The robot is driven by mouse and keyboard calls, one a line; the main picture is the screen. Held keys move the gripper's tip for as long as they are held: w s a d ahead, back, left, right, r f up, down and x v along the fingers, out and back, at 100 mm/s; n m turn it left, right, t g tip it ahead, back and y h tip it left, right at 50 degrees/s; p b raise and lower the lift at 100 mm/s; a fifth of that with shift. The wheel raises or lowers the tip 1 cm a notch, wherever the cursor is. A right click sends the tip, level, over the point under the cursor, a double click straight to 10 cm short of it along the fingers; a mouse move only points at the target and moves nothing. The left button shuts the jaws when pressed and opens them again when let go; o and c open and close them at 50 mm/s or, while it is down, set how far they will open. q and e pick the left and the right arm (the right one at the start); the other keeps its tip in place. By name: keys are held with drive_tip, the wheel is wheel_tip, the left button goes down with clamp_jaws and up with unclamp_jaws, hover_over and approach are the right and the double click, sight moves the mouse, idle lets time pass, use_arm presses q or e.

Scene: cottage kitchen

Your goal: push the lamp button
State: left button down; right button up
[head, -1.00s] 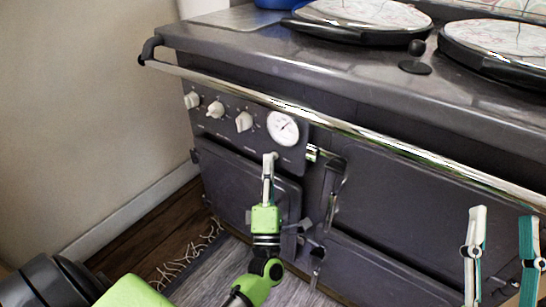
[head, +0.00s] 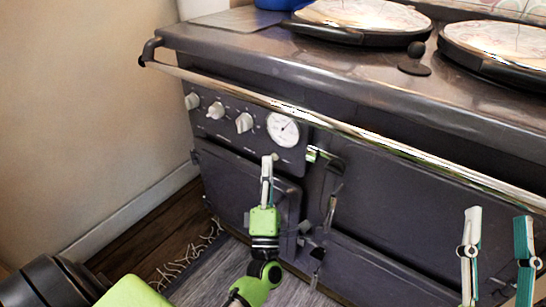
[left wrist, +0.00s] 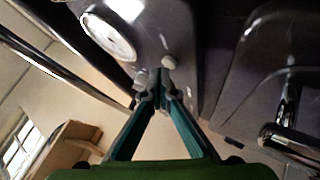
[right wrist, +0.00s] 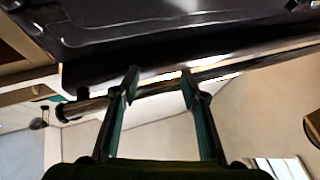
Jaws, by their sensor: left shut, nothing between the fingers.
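The stove's control panel carries a small pale round button (left wrist: 169,61) below the dial gauge; I take it for the lamp button. In the head view the button (head: 275,156) shows just right of my left fingertips. My left gripper (head: 266,158) is shut and empty, its tips close to the panel. In the left wrist view the left gripper's tips (left wrist: 155,77) are just beside and below the button; whether they touch the panel I cannot tell. My right gripper (head: 498,212) is open and empty in front of the stove's right part, and shows open in the right wrist view (right wrist: 161,75).
The dark stove (head: 400,215) has a chrome rail (head: 380,140) across its front, above the panel. White knobs (head: 244,122) and the gauge (head: 283,129) are on the panel. A latch handle (head: 333,185) sticks out right of the left gripper. A fringed rug (head: 215,265) lies below.

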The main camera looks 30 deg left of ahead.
use_arm(q)
drive_tip(key=shift+s, duration=0.2)
use_arm(e)
drive_tip(key=shift+w+f+g, duration=0.25)
drive_tip(key=shift+f+g, duration=0.05)
drive_tip(key=shift+f, duration=0.25)
use_arm(q)
drive_tip(key=s+p, duration=0.1)
drive_tip(key=s, duration=0.5)
drive_tip(key=shift+a+p, duration=0.25)
drive_tip(key=shift+p, duration=0.15)
use_arm(e)
wheel_tip(320, 180, down, 8)
drive_tip(key=w+g+h, duration=0.1)
drive_tip(key=w+g, duration=0.1)
drive_tip(key=g, duration=0.2)
drive_tip(key=shift+d+f+g+h, duration=0.2)
drive_tip(key=shift+d+g+h, duration=0.1)
drive_tip(key=shift+d+h, duration=0.1)
